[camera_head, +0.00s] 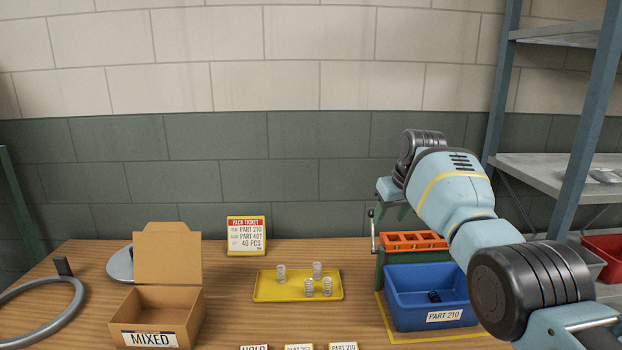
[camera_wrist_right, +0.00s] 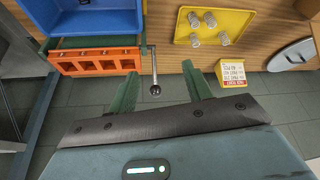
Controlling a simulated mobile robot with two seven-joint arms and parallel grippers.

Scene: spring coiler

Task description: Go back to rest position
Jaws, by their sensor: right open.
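My right arm (camera_head: 455,190) comes in from the lower right and reaches up over the right end of the table. Its gripper (camera_head: 394,212) shows only partly, near the orange-topped green fixture (camera_head: 413,241). In the right wrist view the two green fingers of the right gripper (camera_wrist_right: 160,82) stand apart with nothing between them. A lever with a dark ball knob (camera_wrist_right: 155,89) shows in the space between the fingers; I cannot tell its depth from them. My left gripper is not in view.
A yellow tray (camera_head: 265,292) holds several springs (camera_head: 310,287). A blue bin (camera_head: 405,313) marked PART 210 stands below my right arm, with a dark item inside. A cardboard MIXED box (camera_head: 150,340) and pack ticket (camera_head: 246,235) stand left. A shelf rack (camera_head: 560,175) is at right.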

